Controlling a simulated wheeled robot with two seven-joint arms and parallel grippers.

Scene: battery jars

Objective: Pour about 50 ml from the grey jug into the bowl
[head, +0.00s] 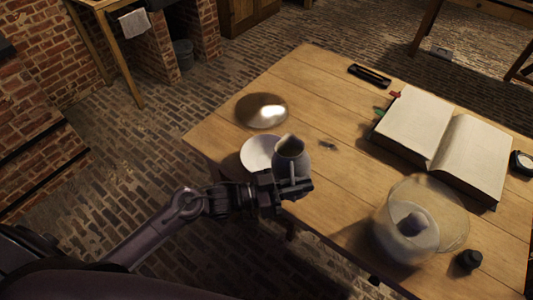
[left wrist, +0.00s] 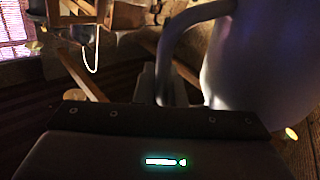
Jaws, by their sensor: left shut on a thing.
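The grey jug (head: 290,158) is near the left front edge of the table and looks roughly upright. My left gripper (head: 284,190) is shut on its handle; the handle (left wrist: 172,50) and the jug's pale body (left wrist: 262,65) also show in the left wrist view. A white round dish, which looks like the bowl (head: 256,152), is just left of the jug and partly hidden behind it. I cannot tell whether the jug touches the table. Its contents and any liquid in the bowl cannot be made out. My right gripper is not in view.
A shiny metal dish (head: 262,110) lies behind the bowl. An open book (head: 425,130) fills the right back of the wooden table (head: 325,185). A glass jar (head: 400,235) and a small black object (head: 467,261) stand at the front right. The table's middle is mostly clear.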

